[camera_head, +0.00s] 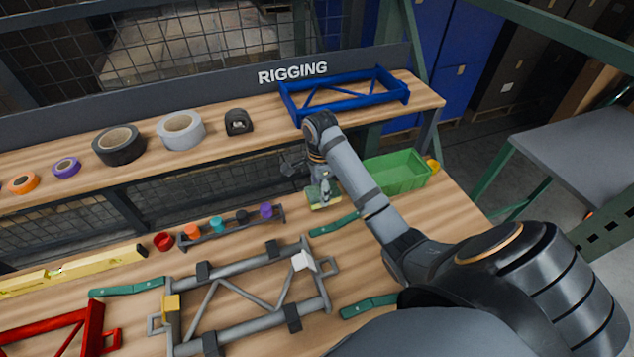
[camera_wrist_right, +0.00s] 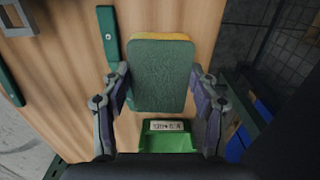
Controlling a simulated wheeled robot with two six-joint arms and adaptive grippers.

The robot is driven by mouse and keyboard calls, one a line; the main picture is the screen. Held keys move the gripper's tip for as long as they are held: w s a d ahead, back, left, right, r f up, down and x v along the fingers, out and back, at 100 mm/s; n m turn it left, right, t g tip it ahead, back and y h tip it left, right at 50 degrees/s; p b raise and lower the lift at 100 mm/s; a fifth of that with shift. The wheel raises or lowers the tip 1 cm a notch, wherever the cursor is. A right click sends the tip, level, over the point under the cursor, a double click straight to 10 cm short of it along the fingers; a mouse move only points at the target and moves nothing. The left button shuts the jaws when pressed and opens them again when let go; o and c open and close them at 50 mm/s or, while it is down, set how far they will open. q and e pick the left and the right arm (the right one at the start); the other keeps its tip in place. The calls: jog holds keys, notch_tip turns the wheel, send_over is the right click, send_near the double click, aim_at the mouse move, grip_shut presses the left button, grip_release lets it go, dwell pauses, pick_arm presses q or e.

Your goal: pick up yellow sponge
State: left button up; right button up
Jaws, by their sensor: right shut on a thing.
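The yellow sponge (camera_wrist_right: 160,75) is in the right wrist view, its green scouring face toward the camera and a yellow edge showing at the top. My right gripper (camera_wrist_right: 160,88) is shut on it, with one finger at each side. My left gripper is not in view.
The green bin (camera_head: 398,178) stands close by, right of the gripper. A grey frame (camera_head: 248,342), green handles (camera_head: 128,288) and a rack of coloured pieces (camera_head: 230,227) lie on the bench. A shelf behind holds tape rolls (camera_head: 181,130) and a blue frame (camera_head: 345,98).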

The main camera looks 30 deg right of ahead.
pick_arm(q)
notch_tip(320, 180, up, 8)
jog(key=p, duration=0.6)
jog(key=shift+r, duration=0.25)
pick_arm(e)
jog(key=s+a+r, duration=0.2)
jog(key=s+r, duration=0.5)
jog(key=s, duration=0.4)
jog(key=shift+s+a+r, duration=0.15)
jog(key=shift+s+a, duration=0.1)
jog(key=shift+a, duration=0.05)
